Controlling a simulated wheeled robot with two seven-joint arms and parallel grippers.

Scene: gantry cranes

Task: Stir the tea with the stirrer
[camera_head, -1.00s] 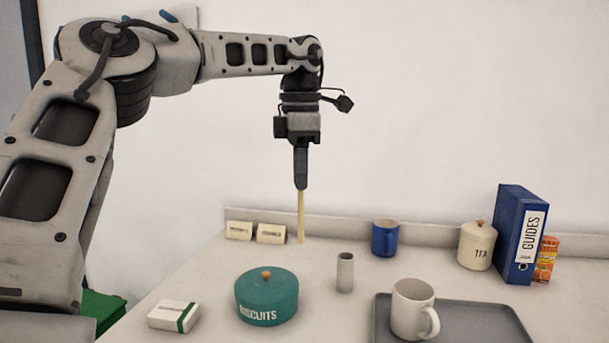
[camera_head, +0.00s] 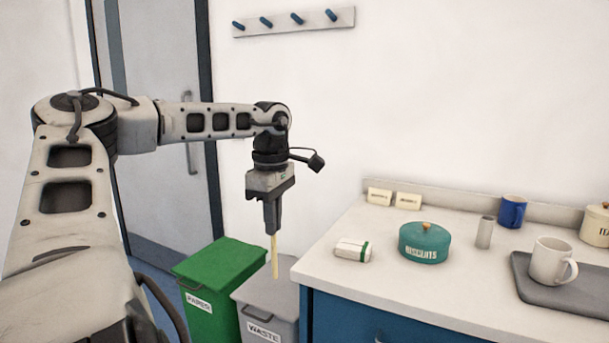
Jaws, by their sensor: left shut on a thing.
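My left gripper (camera_head: 272,217) points down and is shut on the pale wooden stirrer (camera_head: 274,257). The stirrer hangs upright below the fingers. In the picture its lower end lies in front of the grey waste bin, left of the counter; I cannot tell its exact height above the bin. A white mug (camera_head: 549,260) stands on a grey tray (camera_head: 578,293) at the right of the counter, well apart from the gripper. The inside of the mug is hidden, so the tea does not show. My right gripper is not in view.
A green paper bin (camera_head: 213,262) stands beside the grey waste bin (camera_head: 283,293). The counter (camera_head: 397,290) holds a teal biscuit tin (camera_head: 424,246), a small white-and-green box (camera_head: 352,250), a grey cylinder (camera_head: 485,232), a blue mug (camera_head: 512,211), a tea canister (camera_head: 594,225) and two small cards.

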